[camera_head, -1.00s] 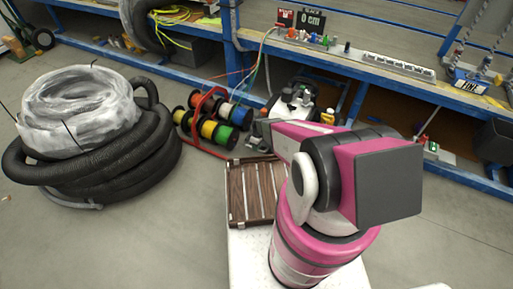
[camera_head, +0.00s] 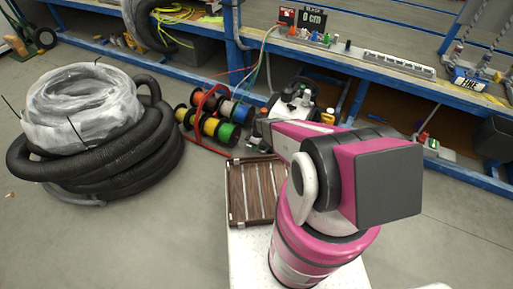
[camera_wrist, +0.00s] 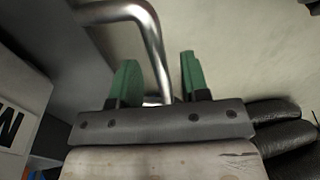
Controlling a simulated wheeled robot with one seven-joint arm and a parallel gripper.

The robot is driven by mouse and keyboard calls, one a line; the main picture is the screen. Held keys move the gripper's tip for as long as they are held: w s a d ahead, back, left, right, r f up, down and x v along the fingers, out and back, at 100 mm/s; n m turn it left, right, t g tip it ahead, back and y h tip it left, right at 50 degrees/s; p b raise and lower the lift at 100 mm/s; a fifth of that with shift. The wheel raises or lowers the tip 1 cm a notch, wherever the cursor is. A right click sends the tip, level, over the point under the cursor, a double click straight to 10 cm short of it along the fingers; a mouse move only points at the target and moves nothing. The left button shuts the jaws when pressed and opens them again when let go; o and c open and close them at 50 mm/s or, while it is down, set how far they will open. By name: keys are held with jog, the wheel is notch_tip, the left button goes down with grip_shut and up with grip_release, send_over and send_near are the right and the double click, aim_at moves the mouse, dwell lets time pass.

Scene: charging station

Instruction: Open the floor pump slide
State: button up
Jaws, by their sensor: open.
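A white and black machine (camera_head: 293,101) stands on the floor by the blue bench, just beyond my gripper in the head view; it may be the floor pump. My gripper (camera_wrist: 158,72) shows in the wrist view with two green fingertips apart. A bent shiny metal bar (camera_wrist: 151,40), like a handle, runs down between the fingertips; I cannot tell whether either one touches it. A grey panel (camera_wrist: 45,40) lies at the left of the wrist view. In the head view my arm hides most of my gripper and part of the machine. No slide can be made out clearly.
Coloured cable spools (camera_head: 215,120) on a red stand are close to the left of my gripper. A thick black hose coil (camera_head: 95,165) lies farther left. The blue bench (camera_head: 400,85) runs along the back.

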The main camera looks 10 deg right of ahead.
notch_tip(320, 180, up, 10)
jog(key=w+d, duration=0.1)
jog(key=shift+w+r, duration=0.25)
jog(key=shift+w, duration=0.15)
dwell(0.5)
